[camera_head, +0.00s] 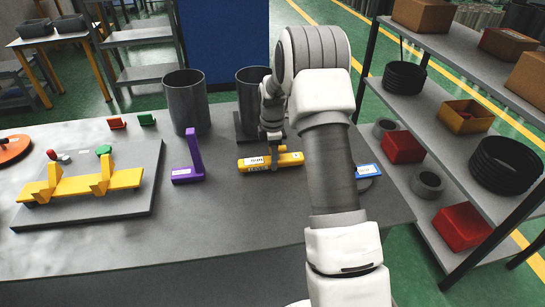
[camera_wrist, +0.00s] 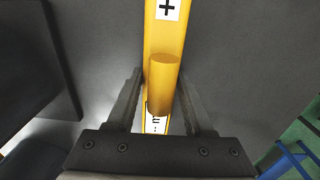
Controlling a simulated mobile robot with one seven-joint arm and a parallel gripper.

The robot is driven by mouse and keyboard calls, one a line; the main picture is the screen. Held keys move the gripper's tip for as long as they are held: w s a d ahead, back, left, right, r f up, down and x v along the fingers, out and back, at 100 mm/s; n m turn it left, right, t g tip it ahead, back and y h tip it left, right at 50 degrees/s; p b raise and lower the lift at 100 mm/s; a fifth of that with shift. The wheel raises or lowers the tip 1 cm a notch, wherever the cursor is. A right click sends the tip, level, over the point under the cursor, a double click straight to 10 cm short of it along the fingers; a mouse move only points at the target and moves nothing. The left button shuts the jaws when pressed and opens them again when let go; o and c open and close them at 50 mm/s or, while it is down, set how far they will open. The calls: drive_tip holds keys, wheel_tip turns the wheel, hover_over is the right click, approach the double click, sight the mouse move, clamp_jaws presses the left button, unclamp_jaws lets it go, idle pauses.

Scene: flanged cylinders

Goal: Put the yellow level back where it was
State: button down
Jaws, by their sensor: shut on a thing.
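The yellow level (camera_head: 256,163) is a yellow bar with white labels, lying crosswise at or just above the grey table, right of the purple angle piece. A yellow post rises from its middle. My gripper (camera_head: 272,150) is above the level, shut on this post. In the wrist view, the two dark fingers of my gripper (camera_wrist: 161,84) stand on either side of the post, and the level (camera_wrist: 179,35) runs lengthwise with a plus-marked label. Whether its underside touches the table cannot be told.
A purple angle piece (camera_head: 188,171) stands left of the level. Two grey cylinders (camera_head: 187,101) stand behind. A plate (camera_head: 133,205) with a yellow fixture lies at left. A blue-and-white item (camera_head: 368,171) lies right of my arm. Shelves with bins (camera_head: 464,116) stand at right.

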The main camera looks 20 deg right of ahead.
drive_tip(key=shift+f, duration=0.15)
drive_tip(key=shift+c, duration=1)
unclamp_jaws()
wheel_tip(320, 180, up, 18)
drive_tip(key=p, duration=0.1)
drive_tip(key=shift+f, duration=0.25)
